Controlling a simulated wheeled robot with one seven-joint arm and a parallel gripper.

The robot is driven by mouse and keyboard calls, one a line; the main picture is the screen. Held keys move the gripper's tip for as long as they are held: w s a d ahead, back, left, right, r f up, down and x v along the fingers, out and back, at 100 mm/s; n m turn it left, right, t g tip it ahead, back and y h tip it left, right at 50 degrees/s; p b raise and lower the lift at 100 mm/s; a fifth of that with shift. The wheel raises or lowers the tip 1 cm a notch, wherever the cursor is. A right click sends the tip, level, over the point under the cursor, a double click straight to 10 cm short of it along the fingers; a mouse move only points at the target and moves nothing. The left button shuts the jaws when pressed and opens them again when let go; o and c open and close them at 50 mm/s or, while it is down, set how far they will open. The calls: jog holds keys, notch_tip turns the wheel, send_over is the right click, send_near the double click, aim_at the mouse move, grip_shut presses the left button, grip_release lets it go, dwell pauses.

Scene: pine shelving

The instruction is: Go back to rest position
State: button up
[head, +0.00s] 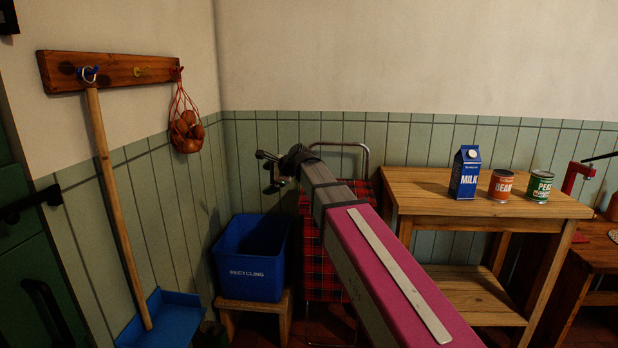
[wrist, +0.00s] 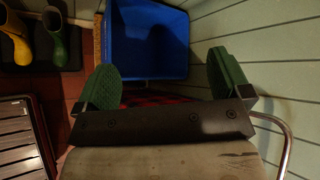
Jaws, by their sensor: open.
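My gripper (head: 267,172) is at the end of my outstretched arm, in front of the green panelled wall and above and beside the blue recycling bin. In the wrist view my gripper (wrist: 165,72) shows two green finger pads set wide apart with nothing between them. The blue bin (wrist: 147,40) lies beyond the fingertips there. In the head view the blue recycling bin (head: 250,262) sits on a small wooden stool (head: 232,312), and its inside looks dark. My arm hides part of the red plaid trolley.
A pine table (head: 418,186) at right holds a milk carton (head: 465,172), a red can (head: 501,184) and a green can (head: 541,187). A red plaid trolley (head: 312,262) stands behind my arm. Boots (wrist: 18,40) stand at upper left.

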jog(key=s+d+f+n+g+h, duration=0.1)
jog(key=s+d+f+n+h, duration=0.15)
jog(key=d+f, duration=0.65)
jog(key=s+d+f+n+g+h, duration=0.1)
jog(key=s+d+f+n+h, duration=0.2)
jog(key=d+f, duration=0.6)
jog(key=s+d+f+n+g+h, duration=0.3)
jog(key=s+d+f+n, duration=0.5)
jog(key=s+d+f, duration=0.7)
notch_tip(320, 180, down, 3)
jog(key=shift+s+d+f+g+h, duration=0.1)
jog(key=shift+s+d+g+h, duration=0.25)
jog(key=shift+s, duration=0.9)
